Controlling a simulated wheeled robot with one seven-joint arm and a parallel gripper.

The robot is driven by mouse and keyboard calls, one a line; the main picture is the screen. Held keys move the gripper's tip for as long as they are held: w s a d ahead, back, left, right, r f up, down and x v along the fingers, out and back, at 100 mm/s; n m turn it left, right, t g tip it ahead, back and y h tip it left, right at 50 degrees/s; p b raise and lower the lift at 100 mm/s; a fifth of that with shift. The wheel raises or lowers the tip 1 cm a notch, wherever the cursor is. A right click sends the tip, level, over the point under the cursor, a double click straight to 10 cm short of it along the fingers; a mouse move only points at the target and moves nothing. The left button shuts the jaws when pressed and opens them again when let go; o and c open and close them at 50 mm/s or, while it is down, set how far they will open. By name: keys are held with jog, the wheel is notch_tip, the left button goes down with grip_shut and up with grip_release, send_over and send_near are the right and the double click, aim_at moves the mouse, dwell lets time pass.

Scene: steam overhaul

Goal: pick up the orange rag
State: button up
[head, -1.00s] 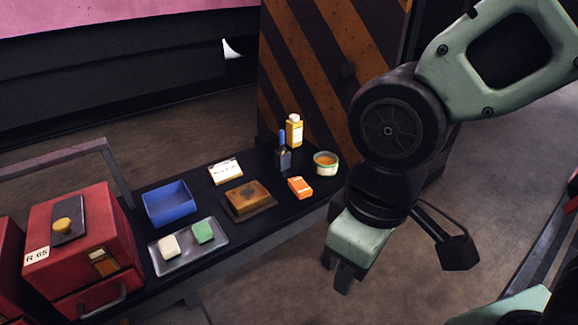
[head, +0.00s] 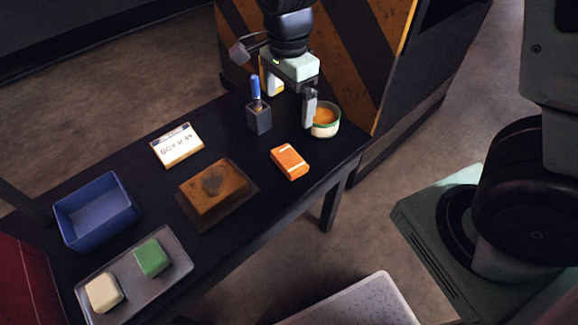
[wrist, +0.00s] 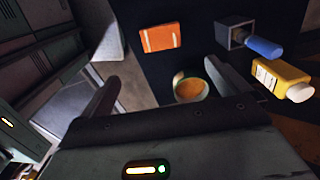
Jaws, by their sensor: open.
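The orange rag (head: 290,162) is a small folded block with a pale stripe, lying flat on the dark table near its right front edge. It also shows in the wrist view (wrist: 161,38), beyond my fingertips. My gripper (head: 291,98) is open and empty above the far right end of the table. It is behind the rag in the head view and apart from it. In the wrist view the two fingers (wrist: 160,84) stand wide apart, with the round tin of orange paste (wrist: 190,86) showing between them.
The round tin (head: 325,120) stands close to my gripper. A dark holder with a blue-handled tool (head: 258,118) and a yellow bottle (wrist: 282,80) are nearby. A brown block (head: 213,190), white card box (head: 177,146), blue bin (head: 97,210) and soap tray (head: 180,262) lie leftward.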

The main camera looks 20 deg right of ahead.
jog(key=f, duration=0.1)
jog(key=b, duration=0.2)
send_over(291, 157)
jog(key=f, duration=1.1)
jog(key=shift+a+f, duration=0.15)
jog(key=shift+a, duration=0.15)
jog(key=shift+d+f+b, duration=0.15)
jog(key=shift+f+b, duration=0.05)
jog(key=shift+f, duration=1.15)
jog(key=shift+d+f+b, duration=0.1)
jog(key=shift+f+b, duration=0.05)
jog(key=shift+f, duration=1.2)
jog(key=c, duration=0.8)
